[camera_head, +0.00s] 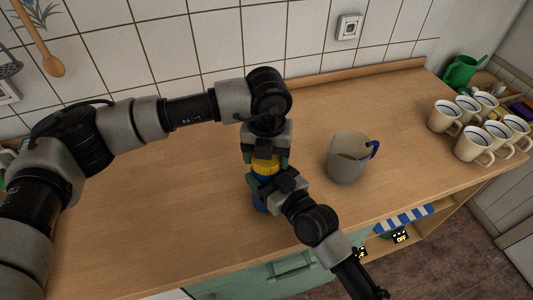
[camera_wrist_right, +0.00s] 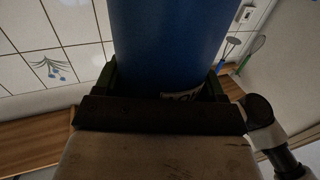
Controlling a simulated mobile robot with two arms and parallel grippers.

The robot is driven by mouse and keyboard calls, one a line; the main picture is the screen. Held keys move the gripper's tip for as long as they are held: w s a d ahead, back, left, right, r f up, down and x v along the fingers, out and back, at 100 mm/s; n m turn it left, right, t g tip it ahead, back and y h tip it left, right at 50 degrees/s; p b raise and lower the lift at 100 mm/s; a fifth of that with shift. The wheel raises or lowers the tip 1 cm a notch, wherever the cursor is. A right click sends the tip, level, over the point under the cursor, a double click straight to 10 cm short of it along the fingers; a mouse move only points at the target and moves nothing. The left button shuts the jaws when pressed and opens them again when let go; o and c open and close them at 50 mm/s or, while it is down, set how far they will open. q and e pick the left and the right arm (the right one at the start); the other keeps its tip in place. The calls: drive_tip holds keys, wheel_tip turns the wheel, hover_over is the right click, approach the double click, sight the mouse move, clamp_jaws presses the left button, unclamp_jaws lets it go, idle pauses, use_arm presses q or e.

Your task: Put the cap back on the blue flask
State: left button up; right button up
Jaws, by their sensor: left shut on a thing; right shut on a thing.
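The blue flask (camera_head: 259,201) stands upright over the counter and is mostly hidden by my grippers. In the right wrist view the blue flask (camera_wrist_right: 168,40) fills the top middle. My right gripper (camera_head: 266,184) comes from the lower right and is shut on the flask; its green fingers also show on both sides in the right wrist view (camera_wrist_right: 165,82). My left gripper (camera_head: 266,158) points down from above, shut on the yellow cap (camera_head: 265,165). The cap is directly above the flask. Whether it touches the flask's neck is hidden.
A grey jug with a blue handle (camera_head: 347,158) stands on the wooden counter (camera_head: 180,200), close to the right of my grippers. Several white mugs (camera_head: 473,146) and a green watering can (camera_head: 461,72) are at the right end. The counter's left part is clear.

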use_arm(q)
drive_tip(key=o, duration=1)
drive_tip(key=shift+r, duration=2.3)
drive_tip(key=shift+c, duration=0.4)
drive_tip(key=n, duration=0.1)
drive_tip(key=r+n, duration=0.1)
drive_tip(key=n, duration=0.3)
drive_tip(key=shift+d+r, duration=0.1)
drive_tip(key=shift+r, duration=0.3)
drive_tip(key=n, duration=0.1)
drive_tip(key=r+n, duration=0.1)
drive_tip(key=n, duration=0.2)
drive_tip(key=shift+r+n, duration=0.35)
drive_tip(key=shift+n, duration=0.05)
drive_tip(key=shift+f, duration=0.15)
